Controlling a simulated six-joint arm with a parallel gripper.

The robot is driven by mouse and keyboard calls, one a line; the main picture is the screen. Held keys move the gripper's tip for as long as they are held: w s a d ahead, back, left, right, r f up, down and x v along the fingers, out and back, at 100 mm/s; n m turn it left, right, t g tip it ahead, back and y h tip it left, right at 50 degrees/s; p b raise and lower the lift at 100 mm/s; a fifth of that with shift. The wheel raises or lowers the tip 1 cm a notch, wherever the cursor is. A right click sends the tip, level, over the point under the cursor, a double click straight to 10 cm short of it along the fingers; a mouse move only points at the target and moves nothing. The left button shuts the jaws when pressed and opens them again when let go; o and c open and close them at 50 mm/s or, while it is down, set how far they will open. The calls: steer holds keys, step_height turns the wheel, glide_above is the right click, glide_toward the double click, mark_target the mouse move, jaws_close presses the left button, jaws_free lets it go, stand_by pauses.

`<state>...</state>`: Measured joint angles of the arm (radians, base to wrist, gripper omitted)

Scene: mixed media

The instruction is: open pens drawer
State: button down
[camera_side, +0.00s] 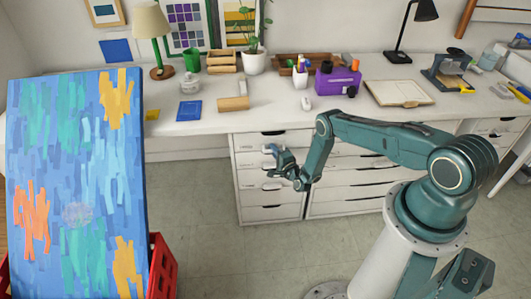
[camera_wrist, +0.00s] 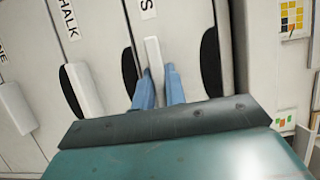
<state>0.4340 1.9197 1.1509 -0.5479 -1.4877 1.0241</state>
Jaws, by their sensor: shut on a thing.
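The drawer whose label (camera_wrist: 147,9) shows only a final S has a white front (camera_wrist: 180,28) and a pale bar handle (camera_wrist: 153,58). The rest of its label is cut off at the top of the wrist view. My gripper (camera_wrist: 159,86) has its two blue fingers on either side of this handle, shut on it. In the side view my gripper (camera_side: 271,151) is at the upper part of the left drawer column (camera_side: 240,200). I see no clear gap around the drawer front.
The CHALK drawer's handle (camera_wrist: 84,90) is beside the held one. Above the drawers, the white desk (camera_side: 225,122) carries a purple box (camera_side: 338,82), a lamp and art supplies. A blue painted canvas (camera_side: 75,180) and red crate (camera_side: 162,268) stand left. Floor before the drawers is clear.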

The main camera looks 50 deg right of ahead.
steer(key=s+a, duration=1)
steer(key=shift+a, duration=0.15)
steer(key=c, duration=1.5)
jaws_free()
steer(key=shift+o, duration=0.3)
